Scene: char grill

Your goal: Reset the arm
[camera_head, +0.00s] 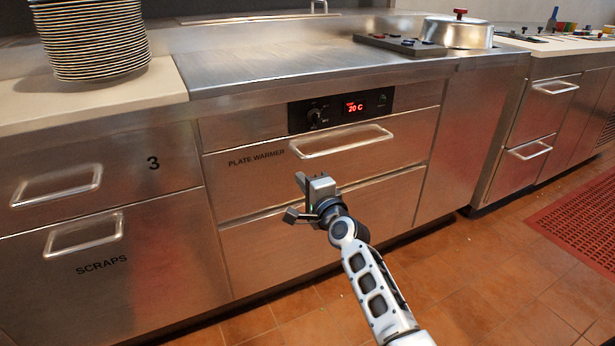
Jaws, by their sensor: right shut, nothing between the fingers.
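My right arm comes in from the bottom of the head view and reaches up toward the plate warmer. My right gripper (297,198) is shut and empty. It is in front of the plate warmer drawer (390,165), below and left of the drawer's handle (341,141). From this one view I cannot tell how far it is from the drawer front, but nothing is held. My left gripper and left arm are not in view.
A tall plate stack (92,38) stands on the left counter. Drawers with handles, one labelled SCRAPS (84,234), are at left. A lidded round pot (457,33) stands at the back right. The tiled floor (480,275) at right is clear, with a red mat (580,218).

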